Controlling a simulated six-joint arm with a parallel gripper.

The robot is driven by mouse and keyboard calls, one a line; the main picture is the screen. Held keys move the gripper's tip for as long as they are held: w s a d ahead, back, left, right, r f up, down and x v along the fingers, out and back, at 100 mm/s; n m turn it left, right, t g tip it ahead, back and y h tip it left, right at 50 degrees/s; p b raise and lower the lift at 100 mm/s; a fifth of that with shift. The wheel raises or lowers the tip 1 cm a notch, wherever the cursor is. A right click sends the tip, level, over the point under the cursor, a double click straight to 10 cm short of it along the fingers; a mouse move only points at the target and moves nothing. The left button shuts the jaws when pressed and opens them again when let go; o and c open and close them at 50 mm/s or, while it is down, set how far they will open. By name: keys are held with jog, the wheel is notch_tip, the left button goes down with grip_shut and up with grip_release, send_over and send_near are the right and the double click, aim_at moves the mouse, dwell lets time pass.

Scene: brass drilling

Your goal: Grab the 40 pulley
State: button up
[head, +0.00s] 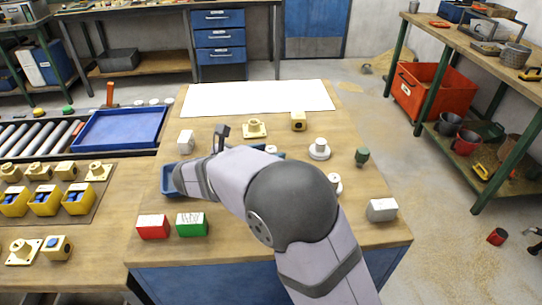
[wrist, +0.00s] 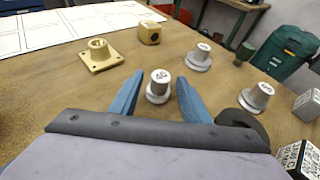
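The pulley marked with what looks like 40 (wrist: 158,88) is a small pale grey stepped cylinder standing upright on the bench. In the wrist view, my gripper (wrist: 159,77) is open, with one blue finger on each side of this pulley and a visible gap on both sides. In the head view, my arm hides most of the gripper, and only a bit of the pulley (head: 271,149) shows past it. Two similar pale pulleys stand to the right: a farther one (wrist: 199,57) and a nearer one (wrist: 259,95). Their labels are too small to read surely.
A brass flange (wrist: 99,55) and brass block (wrist: 150,32) stand behind to the left. A dark green object (head: 362,157) stands right of the pulleys.

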grip_shut()
jog(key=shift+r, duration=0.15)
notch_tip(320, 180, up, 10)
jog(key=shift+p, duration=0.35)
